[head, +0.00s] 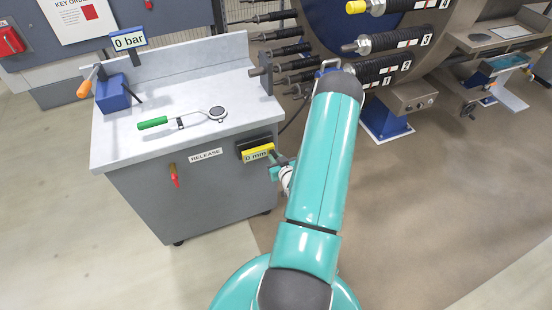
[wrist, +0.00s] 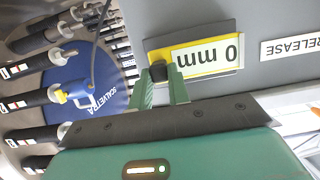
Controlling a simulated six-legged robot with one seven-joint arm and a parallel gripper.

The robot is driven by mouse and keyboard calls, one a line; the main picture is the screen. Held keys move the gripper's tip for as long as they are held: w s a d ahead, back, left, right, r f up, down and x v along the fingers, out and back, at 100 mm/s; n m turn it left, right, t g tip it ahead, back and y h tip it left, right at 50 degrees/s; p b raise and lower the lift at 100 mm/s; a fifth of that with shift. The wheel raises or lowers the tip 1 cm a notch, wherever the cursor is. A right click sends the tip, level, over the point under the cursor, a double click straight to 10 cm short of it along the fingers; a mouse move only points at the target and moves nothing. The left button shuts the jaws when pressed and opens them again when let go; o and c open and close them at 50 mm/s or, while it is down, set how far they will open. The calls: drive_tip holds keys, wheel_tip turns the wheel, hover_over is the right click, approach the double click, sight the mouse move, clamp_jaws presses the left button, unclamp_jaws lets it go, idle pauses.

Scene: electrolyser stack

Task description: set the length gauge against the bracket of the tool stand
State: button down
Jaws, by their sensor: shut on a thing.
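The length gauge (head: 257,153) is a yellow-edged block with a "0 mm" display. It lies in front of a dark plate, seemingly the bracket (head: 250,141), on the tool stand's (head: 215,198) front face near its right edge. In the wrist view the gauge (wrist: 205,56) appears upside down over the dark plate (wrist: 190,35). My gripper (wrist: 162,82) is shut on the gauge's dark end, between two green fingers. In the head view my gripper (head: 277,165) is partly hidden behind my arm. I cannot tell if gauge and bracket touch.
A red-handled "RELEASE" lever (head: 174,178) hangs on the front. Black rods of the stack (head: 385,43) stand at right.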

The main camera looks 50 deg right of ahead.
drive_tip(key=shift+w+d, duration=0.3)
drive_tip(key=shift+w, duration=0.2)
idle(0.4)
drive_tip(key=c, duration=1.3)
unclamp_jaws()
drive_tip(key=shift+o, duration=0.2)
drive_tip(key=shift+s, duration=0.1)
drive_tip(key=v, duration=1.3)
drive_tip(key=shift+s+a+r, duration=0.2)
drive_tip(key=shift+s, duration=0.05)
